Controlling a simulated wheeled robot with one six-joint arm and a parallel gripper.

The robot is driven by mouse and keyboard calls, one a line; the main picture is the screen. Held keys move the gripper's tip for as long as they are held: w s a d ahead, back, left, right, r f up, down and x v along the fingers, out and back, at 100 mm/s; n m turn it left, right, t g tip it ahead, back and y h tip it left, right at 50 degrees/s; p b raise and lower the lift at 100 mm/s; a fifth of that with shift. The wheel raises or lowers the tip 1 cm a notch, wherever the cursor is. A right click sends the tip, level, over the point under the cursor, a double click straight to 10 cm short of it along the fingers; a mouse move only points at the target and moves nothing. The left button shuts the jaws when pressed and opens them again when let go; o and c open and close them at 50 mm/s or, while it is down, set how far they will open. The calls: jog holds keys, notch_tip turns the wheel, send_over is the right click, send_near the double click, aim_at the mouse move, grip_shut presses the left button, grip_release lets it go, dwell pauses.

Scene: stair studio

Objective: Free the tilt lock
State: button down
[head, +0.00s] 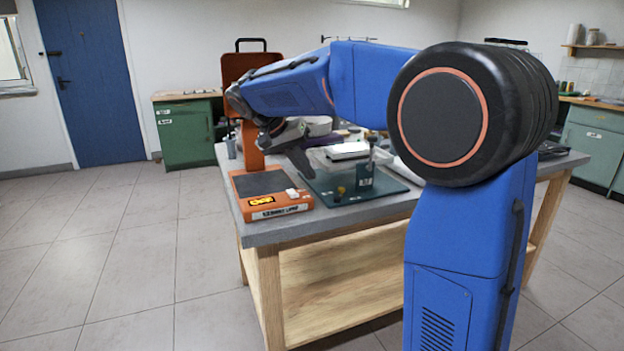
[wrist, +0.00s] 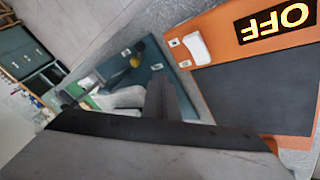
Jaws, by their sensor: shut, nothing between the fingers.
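No part is clearly marked as the tilt lock. An orange device (head: 275,209) with a dark pad, a white part and a lit OFF display stands at the table's near left corner; it also shows in the wrist view (wrist: 222,45). An orange post rises behind its pad, partly hidden by my arm. A teal board (head: 385,193) lies to its right, with a small yellow knob (head: 341,190), also seen in the wrist view (wrist: 136,61). My gripper (head: 306,172) is shut and empty, pointing down above the gap between device and board. Contact cannot be told.
An orange panel with a black handle (head: 250,45) stands behind my arm. Floor to the left is clear.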

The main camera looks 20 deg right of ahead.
jog(key=v, duration=0.6)
jog(key=shift+a+r, duration=0.15)
jog(key=shift+r, duration=0.1)
jog(key=shift+w, duration=0.1)
